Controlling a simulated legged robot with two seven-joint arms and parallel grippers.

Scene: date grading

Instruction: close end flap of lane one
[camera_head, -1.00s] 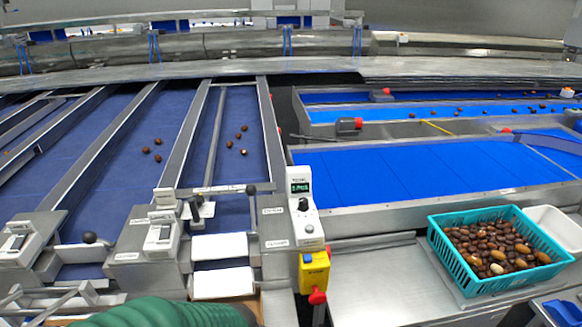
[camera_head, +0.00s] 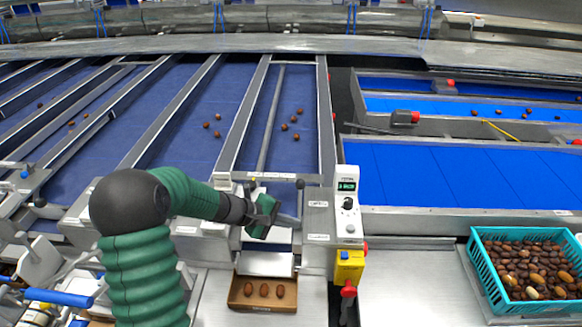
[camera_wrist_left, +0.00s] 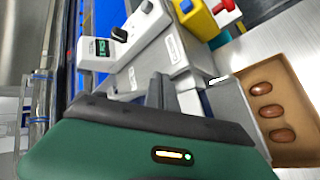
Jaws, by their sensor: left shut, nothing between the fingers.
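Lane one (camera_head: 288,155) is the rightmost dark blue belt, with several dates on it. A bar with a black knob (camera_head: 300,184) crosses its near end. I cannot tell for sure which part is the end flap or how it stands. A pale plate (camera_head: 266,263) lies below the lane end. My left gripper (camera_head: 264,216) is shut and empty, over the near end of lane one and left of the knob. Whether it touches anything is unclear. In the left wrist view its dark fingers (camera_wrist_left: 160,90) point at the lane-end metalwork. My right gripper is not in view.
A cardboard box (camera_head: 236,300) with three dates stands below the lane end. A white control unit (camera_head: 347,183) and a yellow switch box (camera_head: 349,266) stand close on the right. A turquoise basket (camera_head: 479,270) of dates is at far right. The steel counter (camera_head: 400,285) between is clear.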

